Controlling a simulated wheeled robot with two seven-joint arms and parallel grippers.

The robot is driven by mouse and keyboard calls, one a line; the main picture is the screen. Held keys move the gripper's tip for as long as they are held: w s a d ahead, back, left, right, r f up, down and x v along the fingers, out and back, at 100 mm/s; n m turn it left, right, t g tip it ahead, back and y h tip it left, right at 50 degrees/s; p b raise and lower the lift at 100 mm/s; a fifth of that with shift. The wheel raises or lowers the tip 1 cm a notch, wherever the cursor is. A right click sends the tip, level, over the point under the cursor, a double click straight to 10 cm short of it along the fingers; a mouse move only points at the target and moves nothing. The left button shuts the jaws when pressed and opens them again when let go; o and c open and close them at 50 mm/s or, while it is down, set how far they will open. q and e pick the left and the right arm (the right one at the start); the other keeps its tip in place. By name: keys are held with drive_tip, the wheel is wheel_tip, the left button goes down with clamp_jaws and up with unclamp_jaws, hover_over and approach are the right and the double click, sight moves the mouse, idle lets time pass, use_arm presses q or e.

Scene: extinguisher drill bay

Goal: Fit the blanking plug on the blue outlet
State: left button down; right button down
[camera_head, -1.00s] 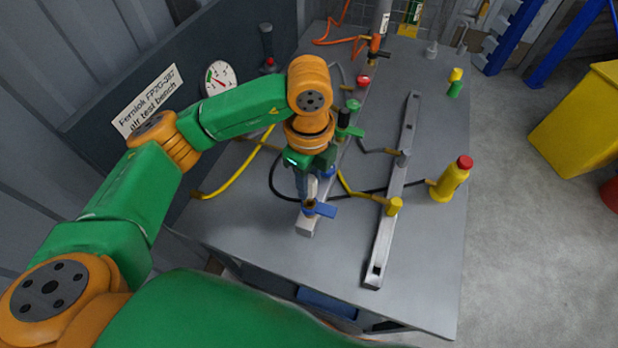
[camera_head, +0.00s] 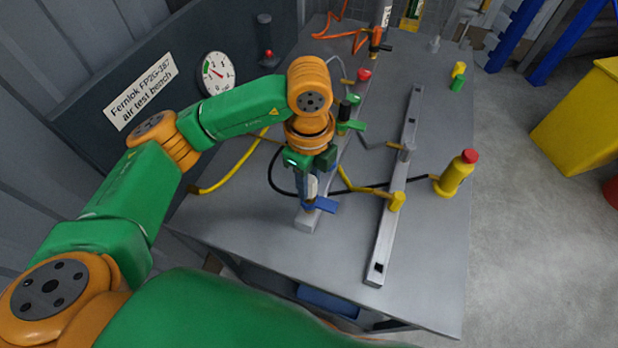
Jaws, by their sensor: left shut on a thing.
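My left gripper (camera_head: 310,193) points down at the near end of the grey manifold bar (camera_head: 306,222). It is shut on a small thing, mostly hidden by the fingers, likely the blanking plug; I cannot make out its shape. The blue outlet is marked by a blue lever handle (camera_head: 325,204) that sticks out to the right just below the fingertips. The outlet's mouth is hidden behind the gripper, so I cannot tell whether the held thing touches it. My right gripper is not in view.
A green lever (camera_head: 352,125) and a red one (camera_head: 364,75) stand farther back on the manifold. A second long rail (camera_head: 384,235) lies to the right, with a yellow fitting (camera_head: 397,201). A yellow bottle with a red cap (camera_head: 455,174) stands beyond it. Hoses cross the bench.

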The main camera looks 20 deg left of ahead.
use_arm(q)
drive_tip(key=shift+f+b, duration=0.8)
drive_tip(key=shift+b, duration=0.05)
idle(0.6)
drive_tip(key=c, duration=0.5)
unclamp_jaws()
